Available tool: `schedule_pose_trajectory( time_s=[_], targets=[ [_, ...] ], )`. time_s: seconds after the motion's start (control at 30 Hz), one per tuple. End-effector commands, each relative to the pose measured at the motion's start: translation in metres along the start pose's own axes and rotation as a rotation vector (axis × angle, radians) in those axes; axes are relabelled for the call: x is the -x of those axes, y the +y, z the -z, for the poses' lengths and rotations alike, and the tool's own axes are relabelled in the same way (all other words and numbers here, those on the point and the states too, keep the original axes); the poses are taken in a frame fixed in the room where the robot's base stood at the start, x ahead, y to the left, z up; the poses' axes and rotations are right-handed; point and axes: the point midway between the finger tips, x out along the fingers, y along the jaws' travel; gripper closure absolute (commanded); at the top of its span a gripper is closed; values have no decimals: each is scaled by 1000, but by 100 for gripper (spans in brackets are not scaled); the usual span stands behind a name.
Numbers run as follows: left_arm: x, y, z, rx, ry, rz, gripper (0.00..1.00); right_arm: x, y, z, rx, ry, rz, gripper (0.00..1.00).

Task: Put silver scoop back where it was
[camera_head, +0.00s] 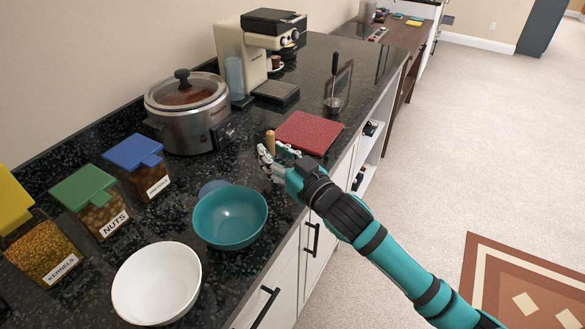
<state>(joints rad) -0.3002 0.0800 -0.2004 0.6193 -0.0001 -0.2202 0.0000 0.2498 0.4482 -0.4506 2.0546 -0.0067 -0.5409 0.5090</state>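My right gripper (270,155) is over the dark counter, between the teal bowl and the red board. A short tan, wood-coloured upright piece (270,141) shows right at its fingers. It may be a handle, but its lower part is hidden by the fingers, and I cannot tell if it is gripped. No silver scoop can be made out for certain. A thin dark-handled utensil (335,88) stands upright in or on a small dark round item behind the red board. My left gripper is not in view.
A teal bowl (230,225), a white bowl (157,285) and lidded bins labelled nuts (103,213) and kernels (42,250) stand at the near left. A slow cooker (187,115), a coffee machine (262,50) and a red board (308,133) are farther back.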

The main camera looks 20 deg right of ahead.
Motion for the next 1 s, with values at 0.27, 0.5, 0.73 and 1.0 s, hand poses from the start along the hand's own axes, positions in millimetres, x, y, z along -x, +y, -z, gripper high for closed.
schedule_pose_trajectory(
  time_s=[0.27,0.5,0.73,1.0],
  targets=[
    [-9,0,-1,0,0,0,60,62,0,-3,0,-2,1,71],
    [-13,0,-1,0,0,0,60,93,0,-1,-1,0,1,71],
    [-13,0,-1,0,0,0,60,98,0,1,0,1,0,71],
    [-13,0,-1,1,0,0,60,98,0,0,0,1,0,71]
  ],
)
